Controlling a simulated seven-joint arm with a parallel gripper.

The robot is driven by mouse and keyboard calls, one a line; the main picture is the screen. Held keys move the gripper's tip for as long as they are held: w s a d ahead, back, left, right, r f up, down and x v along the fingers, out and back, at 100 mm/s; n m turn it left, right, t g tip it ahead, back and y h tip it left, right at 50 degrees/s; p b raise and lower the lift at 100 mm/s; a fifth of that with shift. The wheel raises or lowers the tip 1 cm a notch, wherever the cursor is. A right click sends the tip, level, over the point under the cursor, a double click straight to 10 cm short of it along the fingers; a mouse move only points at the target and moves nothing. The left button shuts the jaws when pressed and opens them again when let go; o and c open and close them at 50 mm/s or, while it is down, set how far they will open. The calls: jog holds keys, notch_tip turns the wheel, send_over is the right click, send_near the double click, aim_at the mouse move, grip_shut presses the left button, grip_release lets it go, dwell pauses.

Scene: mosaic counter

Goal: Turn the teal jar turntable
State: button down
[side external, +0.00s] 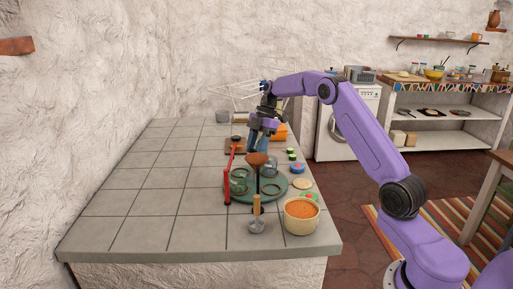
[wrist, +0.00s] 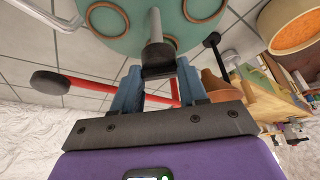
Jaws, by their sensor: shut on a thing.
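The teal jar turntable (side external: 256,197) is a round disc on the tiled counter, with clear glass jars (side external: 238,186) and brown rings on top. In the wrist view the disc (wrist: 128,38) fills the top, with a grey post (wrist: 154,27) that ends in a dark knob (wrist: 157,70). My gripper (wrist: 158,68) has its blue fingers on either side of that knob and is shut on it. In the side view my gripper (side external: 258,147) points down above the disc. A brown cone-shaped piece (side external: 257,159) partly hides the post there.
A bowl of orange food (side external: 301,216) and a wooden-handled tool (side external: 257,212) are in front. Small lids (side external: 302,184) lie to the right. The counter's left side is bare.

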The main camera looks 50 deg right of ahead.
jog(key=shift+w+n+g, duration=0.15)
jog(key=shift+n+g, duration=0.75)
jog(key=shift+n, duration=1.5)
jog(key=shift+w+r+n+g+h, duration=0.1)
jog(key=shift+n+g+h, duration=0.45)
jog(key=shift+n, duration=1.85)
jog(key=c, duration=0.9)
grip_release()
jog(key=shift+g, duration=0.25)
jog(key=shift+m, duration=0.3)
